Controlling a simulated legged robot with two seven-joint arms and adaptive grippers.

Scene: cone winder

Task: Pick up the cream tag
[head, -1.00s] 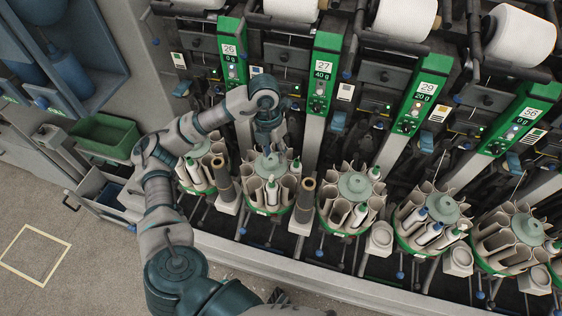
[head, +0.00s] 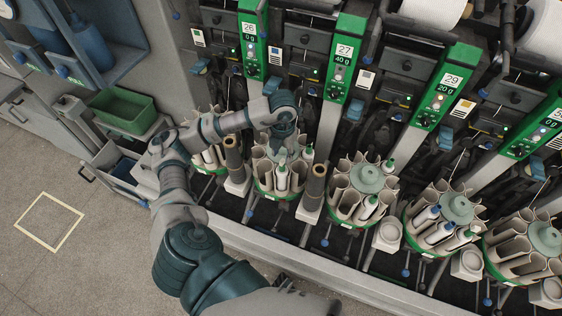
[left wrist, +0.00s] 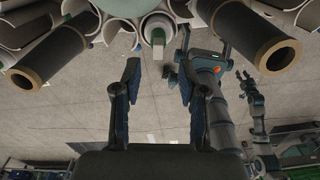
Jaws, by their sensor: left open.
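I cannot make out a tag that is clearly cream. A pale card (head: 366,80) hangs on the machine front beside panel 27, and a white card with a yellow patch (head: 463,107) beside panel 29. My left gripper (head: 284,152) is over the round bobbin magazine (head: 264,186) below panel 27, and its fingertips are hard to see there. In the left wrist view its two fingers (left wrist: 158,78) are apart with nothing between them. A white and green bobbin end (left wrist: 157,38) shows beyond them. A dark part at the bottom of the head view may belong to my right gripper (head: 288,284).
Two dark brown tubes stand on either side of the magazine, the left one (head: 233,160) and the right one (head: 314,187). More bobbin magazines (head: 360,189) line the machine to the right. A green bin (head: 122,107) is at the left. The floor at lower left is clear.

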